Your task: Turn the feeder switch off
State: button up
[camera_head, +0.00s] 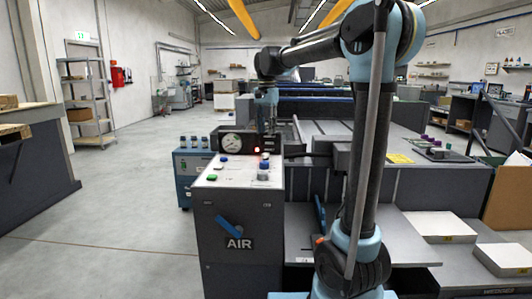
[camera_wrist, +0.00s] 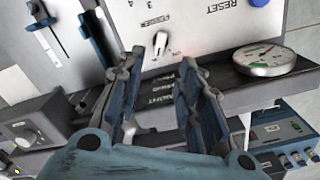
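A small white rotary switch (camera_wrist: 160,43) with marks around it sits on the pale panel in the wrist view. It may be the feeder switch; its lettering is upside down and I cannot read its setting for certain. My gripper (camera_wrist: 158,65) is open, its two blue-grey fingers apart with nothing between them. The switch shows just beyond the fingertips, in the gap between them; I cannot tell the distance. In the head view my gripper (camera_head: 267,128) is over the back of the grey AIR console (camera_head: 240,240). The switch cannot be made out there.
A round gauge (camera_head: 231,143) stands at the console's back left, and also shows in the wrist view (camera_wrist: 265,58). A green button (camera_head: 212,178) is on the console top. A slider (camera_wrist: 45,38) is at the wrist view's upper left.

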aim_at(266, 153)
notch_tip(266, 153, down, 10)
jog(key=shift+r, duration=0.1)
dwell(0.4)
grip_shut()
